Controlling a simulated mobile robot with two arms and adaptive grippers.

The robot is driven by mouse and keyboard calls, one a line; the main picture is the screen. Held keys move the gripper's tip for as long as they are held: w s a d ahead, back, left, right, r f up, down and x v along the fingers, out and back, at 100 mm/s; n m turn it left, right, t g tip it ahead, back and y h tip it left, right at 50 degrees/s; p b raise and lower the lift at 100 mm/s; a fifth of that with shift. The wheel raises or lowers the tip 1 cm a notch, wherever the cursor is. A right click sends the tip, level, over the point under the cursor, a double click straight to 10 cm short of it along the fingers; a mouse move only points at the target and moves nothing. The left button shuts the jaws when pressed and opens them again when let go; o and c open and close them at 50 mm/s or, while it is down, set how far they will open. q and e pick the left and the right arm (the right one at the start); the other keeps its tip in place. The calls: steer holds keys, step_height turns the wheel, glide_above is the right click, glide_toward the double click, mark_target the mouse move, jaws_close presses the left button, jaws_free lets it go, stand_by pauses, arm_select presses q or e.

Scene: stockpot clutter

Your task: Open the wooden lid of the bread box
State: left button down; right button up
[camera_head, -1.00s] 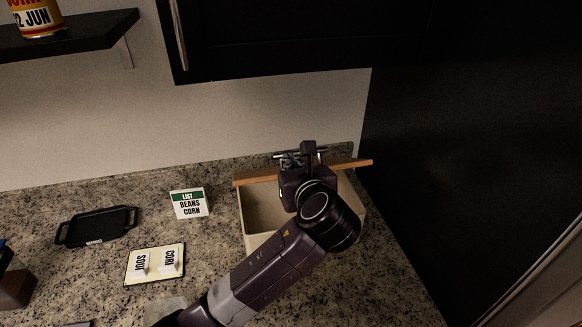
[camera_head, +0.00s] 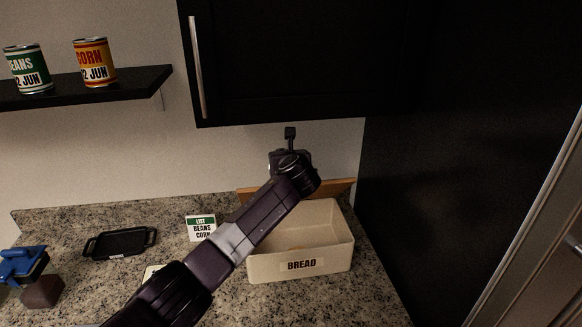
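The cream bread box (camera_head: 300,265), marked BREAD, stands on the counter right of centre. Its top is open and I see into it. The wooden lid (camera_head: 340,187) stands raised along the box's back edge; its middle is hidden behind my arm. My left arm reaches across the box's left part to the back. My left gripper (camera_head: 290,157) is above the lid's back area, in front of the wall. My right gripper is not in view.
A LIST card (camera_head: 201,227) stands left of the box, partly behind my arm. A black tray (camera_head: 120,243) and a blue object (camera_head: 22,266) are further left. A dark cabinet (camera_head: 290,60) hangs above. Cans of beans (camera_head: 28,70) and corn (camera_head: 95,64) stand on a shelf.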

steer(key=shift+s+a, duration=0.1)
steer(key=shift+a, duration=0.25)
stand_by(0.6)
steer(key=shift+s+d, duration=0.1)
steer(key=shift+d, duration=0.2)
